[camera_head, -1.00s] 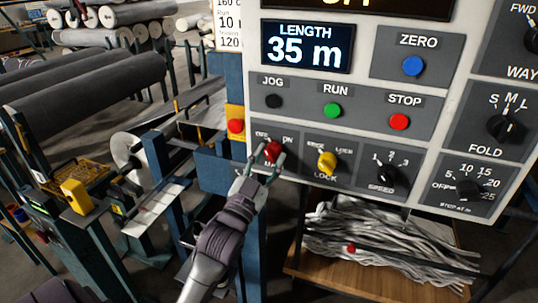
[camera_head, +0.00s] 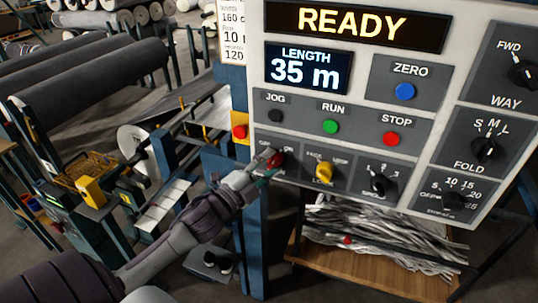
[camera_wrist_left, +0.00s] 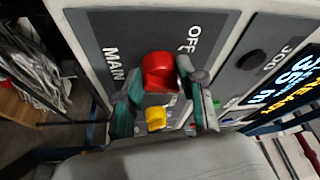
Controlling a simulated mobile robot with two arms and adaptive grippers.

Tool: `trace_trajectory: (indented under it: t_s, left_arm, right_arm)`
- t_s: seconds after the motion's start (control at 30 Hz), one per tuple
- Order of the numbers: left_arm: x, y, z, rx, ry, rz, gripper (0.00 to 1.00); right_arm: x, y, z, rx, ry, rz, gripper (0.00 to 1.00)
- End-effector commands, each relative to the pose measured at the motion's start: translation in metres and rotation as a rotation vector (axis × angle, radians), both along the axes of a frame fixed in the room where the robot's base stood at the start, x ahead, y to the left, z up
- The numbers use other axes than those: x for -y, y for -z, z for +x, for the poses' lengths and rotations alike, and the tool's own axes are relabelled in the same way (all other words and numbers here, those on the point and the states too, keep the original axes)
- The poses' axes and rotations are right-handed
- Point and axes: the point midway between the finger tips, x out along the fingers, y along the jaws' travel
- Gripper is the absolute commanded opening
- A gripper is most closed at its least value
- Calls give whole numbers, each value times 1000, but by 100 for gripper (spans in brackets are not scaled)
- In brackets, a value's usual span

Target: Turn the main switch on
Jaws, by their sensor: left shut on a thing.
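My left gripper (camera_head: 268,163) comes from the lower left and is shut on this knob. In the left wrist view the red knob (camera_wrist_left: 159,72) sits between the two green-and-grey fingers (camera_wrist_left: 163,95), with the MAIN and OFF labels beside it. The fingers partly hide the knob in the head view, where it appears turned toward ON. The display (camera_head: 352,24) above reads READY. My right gripper is not in view.
A yellow lock knob (camera_head: 324,171) is close to the right of the main switch. A red button on a yellow plate (camera_head: 239,131) is just left of it. Grey rolls (camera_head: 90,80) lie at the left. A wooden shelf with grey strips (camera_head: 375,240) is below.

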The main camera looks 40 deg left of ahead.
Motion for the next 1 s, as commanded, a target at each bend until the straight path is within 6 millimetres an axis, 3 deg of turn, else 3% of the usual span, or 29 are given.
trace_trajectory:
  t_s: [0.1,0.4,1.0]
  left_arm:
    - [0,-7,0,-23,1,95,4]
    - [0,-5,0,-63,1,265,4]
    - [0,-3,0,-81,-2,342,4]
  right_arm:
    - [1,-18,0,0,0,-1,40]
    - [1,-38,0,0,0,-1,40]
    - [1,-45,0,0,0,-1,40]
